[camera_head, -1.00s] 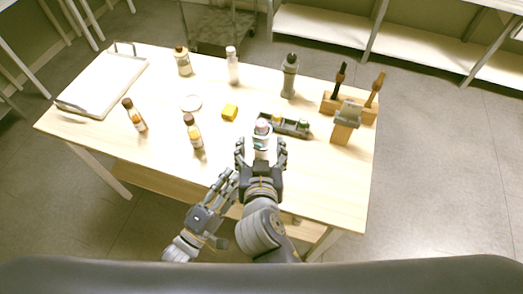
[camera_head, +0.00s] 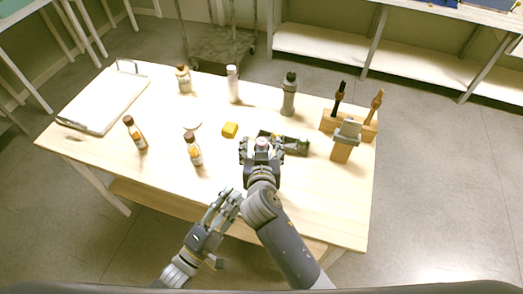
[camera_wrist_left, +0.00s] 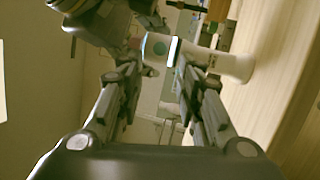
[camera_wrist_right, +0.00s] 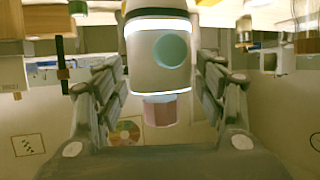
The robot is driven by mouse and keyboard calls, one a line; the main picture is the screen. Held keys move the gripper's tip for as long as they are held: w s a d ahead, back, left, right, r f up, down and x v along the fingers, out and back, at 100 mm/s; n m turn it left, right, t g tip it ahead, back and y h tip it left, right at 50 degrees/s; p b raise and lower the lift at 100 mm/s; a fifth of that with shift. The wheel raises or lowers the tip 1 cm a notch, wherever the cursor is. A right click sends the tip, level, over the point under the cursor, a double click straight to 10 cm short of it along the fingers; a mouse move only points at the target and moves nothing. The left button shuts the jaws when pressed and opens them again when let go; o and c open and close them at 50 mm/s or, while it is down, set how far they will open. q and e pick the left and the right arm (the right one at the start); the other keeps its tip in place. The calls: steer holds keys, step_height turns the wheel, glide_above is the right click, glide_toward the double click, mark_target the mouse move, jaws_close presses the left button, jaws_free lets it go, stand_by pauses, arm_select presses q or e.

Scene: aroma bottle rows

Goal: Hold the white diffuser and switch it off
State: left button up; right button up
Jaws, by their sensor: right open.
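The white diffuser (camera_head: 261,143) stands upright near the front of the wooden table. In the right wrist view the diffuser (camera_wrist_right: 158,68) shows a round teal button, glowing rings and a pinkish end. My right gripper (camera_head: 260,152) is open, with its fingers on either side of the diffuser; contact cannot be told. My left gripper (camera_head: 226,196) is lower and to the left, near the table's front edge, open and empty. In the left wrist view, the diffuser's teal button and a glowing band (camera_wrist_left: 173,50) show beyond my left fingers.
A white tray (camera_head: 100,100) lies at the far left. The front right tabletop is clear.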

steer(key=c, duration=1.2)
arm_select(q)
jaws_close()
arm_select(e)
steer(key=shift+f, duration=0.1)
steer(key=shift+s+f, duration=0.15)
